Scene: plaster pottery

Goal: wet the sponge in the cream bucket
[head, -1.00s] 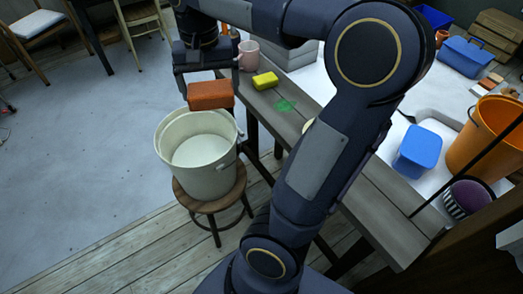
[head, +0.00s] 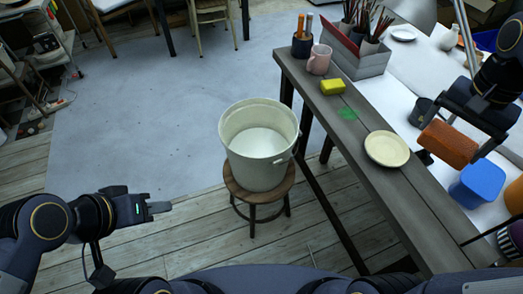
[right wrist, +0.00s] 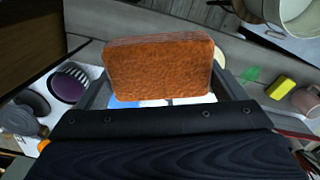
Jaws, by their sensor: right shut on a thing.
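An orange-brown sponge block (head: 447,144) is in my right gripper (head: 460,128), which is shut on it above the right side of the bench. The sponge (right wrist: 158,68) fills the middle of the right wrist view, between the fingers. The cream bucket (head: 258,170) stands upright on a round wooden stool (head: 232,187), with pale liquid (head: 260,142) inside. Its rim also shows at the top right of the right wrist view (right wrist: 297,14). The held sponge is well to the right of the bucket. My left gripper (head: 158,208) is low at the left, apart from the bucket; its finger gap is not clear.
The grey bench (head: 385,190) holds a yellow block (head: 332,87), a pink mug (head: 319,60) and a cream plate (head: 387,149) between the bucket and the held sponge. A blue container (head: 478,182) is below the sponge. Floor left of the stool is clear.

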